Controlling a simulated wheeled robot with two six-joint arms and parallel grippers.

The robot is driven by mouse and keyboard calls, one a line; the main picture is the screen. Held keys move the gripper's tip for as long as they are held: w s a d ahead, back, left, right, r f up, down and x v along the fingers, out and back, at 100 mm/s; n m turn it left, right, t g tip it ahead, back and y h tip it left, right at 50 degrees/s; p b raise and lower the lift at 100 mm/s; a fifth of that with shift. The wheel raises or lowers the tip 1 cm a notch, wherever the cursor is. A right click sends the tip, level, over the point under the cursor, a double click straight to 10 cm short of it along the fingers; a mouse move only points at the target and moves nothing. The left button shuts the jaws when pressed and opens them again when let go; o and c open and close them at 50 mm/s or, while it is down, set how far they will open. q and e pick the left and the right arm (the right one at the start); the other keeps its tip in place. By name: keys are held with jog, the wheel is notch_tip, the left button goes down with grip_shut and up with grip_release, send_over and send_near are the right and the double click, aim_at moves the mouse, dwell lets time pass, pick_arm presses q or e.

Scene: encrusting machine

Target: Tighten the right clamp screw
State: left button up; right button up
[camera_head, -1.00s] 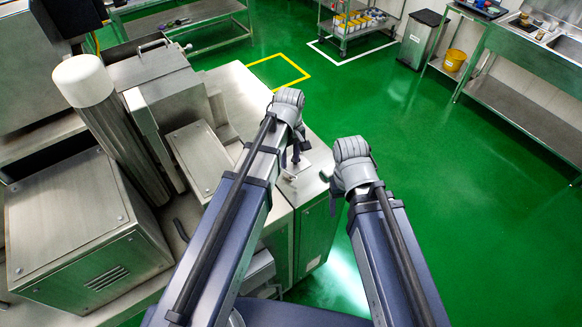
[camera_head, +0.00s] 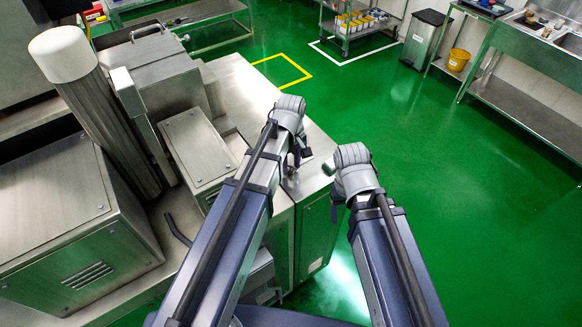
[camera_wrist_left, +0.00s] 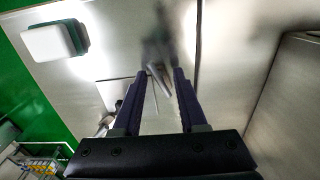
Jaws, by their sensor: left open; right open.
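My left gripper (camera_head: 303,156) reaches down over the right end of the steel machine's top. In the left wrist view its two dark fingers (camera_wrist_left: 164,72) are apart. A small grey metal piece (camera_wrist_left: 160,78), perhaps a clamp screw's handle, shows between the fingertips; I cannot tell whether they touch it. Another small metal fitting (camera_wrist_left: 103,124) shows left of the fingers in that view. I cannot tell for sure which one is the right clamp screw. My right gripper (camera_head: 335,190) is open beside the machine's right edge, over the floor, with its fingers mostly hidden.
The machine has a tall white-capped cylinder (camera_head: 62,55), a vented box (camera_head: 60,220) and a raised steel housing (camera_head: 198,150) on the left. The green floor (camera_head: 440,200) is clear on the right. A bin (camera_head: 425,38) and a steel bench (camera_head: 530,115) stand further back.

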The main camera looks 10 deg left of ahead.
pick_arm(q)
jog(key=shift+c, duration=0.4)
grip_shut()
dwell(0.4)
jog(key=m, duration=0.7)
jog(key=shift+m, duration=0.4)
jog(key=m, duration=0.6)
jog(key=shift+m, duration=0.3)
